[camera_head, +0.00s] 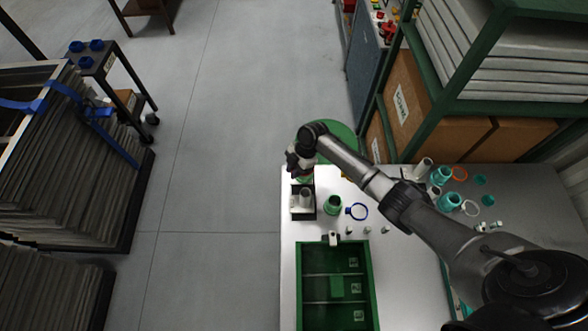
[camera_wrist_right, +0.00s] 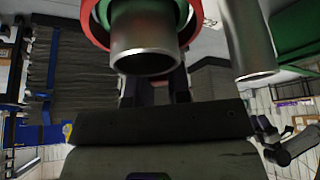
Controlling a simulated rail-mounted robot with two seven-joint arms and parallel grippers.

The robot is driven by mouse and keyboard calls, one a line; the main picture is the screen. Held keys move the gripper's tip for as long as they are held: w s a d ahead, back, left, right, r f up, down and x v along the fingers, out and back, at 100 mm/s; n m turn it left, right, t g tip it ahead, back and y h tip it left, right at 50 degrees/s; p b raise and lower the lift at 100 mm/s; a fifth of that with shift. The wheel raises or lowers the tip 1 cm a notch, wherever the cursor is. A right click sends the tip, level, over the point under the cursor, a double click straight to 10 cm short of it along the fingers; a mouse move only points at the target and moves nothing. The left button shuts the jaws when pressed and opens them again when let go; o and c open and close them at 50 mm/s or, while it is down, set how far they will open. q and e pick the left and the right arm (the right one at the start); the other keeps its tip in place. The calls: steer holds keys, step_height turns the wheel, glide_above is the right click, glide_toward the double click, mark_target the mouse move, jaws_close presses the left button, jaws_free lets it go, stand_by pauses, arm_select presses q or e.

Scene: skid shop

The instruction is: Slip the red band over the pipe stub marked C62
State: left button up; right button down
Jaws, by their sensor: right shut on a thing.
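My right gripper (camera_head: 301,170) is over the dark box (camera_head: 294,216) at the left end of the white bench. In the right wrist view my right gripper (camera_wrist_right: 155,88) is shut on the red band (camera_wrist_right: 91,22). The band curves around a metal pipe stub (camera_wrist_right: 145,55) with a green collar (camera_wrist_right: 104,14); I cannot tell whether it encircles the stub or is only lined up with it. A second bare pipe (camera_wrist_right: 250,45) stands apart to the right. Pipe stubs (camera_head: 304,200) show in the box in the head view. No C62 mark is readable. My left gripper is out of view.
A green divided crate (camera_head: 299,290) stands in front. Green shelving (camera_head: 440,95) stands behind.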

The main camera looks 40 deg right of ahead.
steer(key=shift+f, duration=0.2)
stand_by(0.4)
steer(key=shift+f+b, duration=0.2)
steer(key=shift+b, duration=0.1)
stand_by(0.4)
steer(key=shift+f+b, duration=0.3)
steer(key=shift+f, duration=0.05)
steer(key=c, duration=1)
jaws_free()
steer(key=o, duration=0.4)
steer(key=shift+r, duration=0.2)
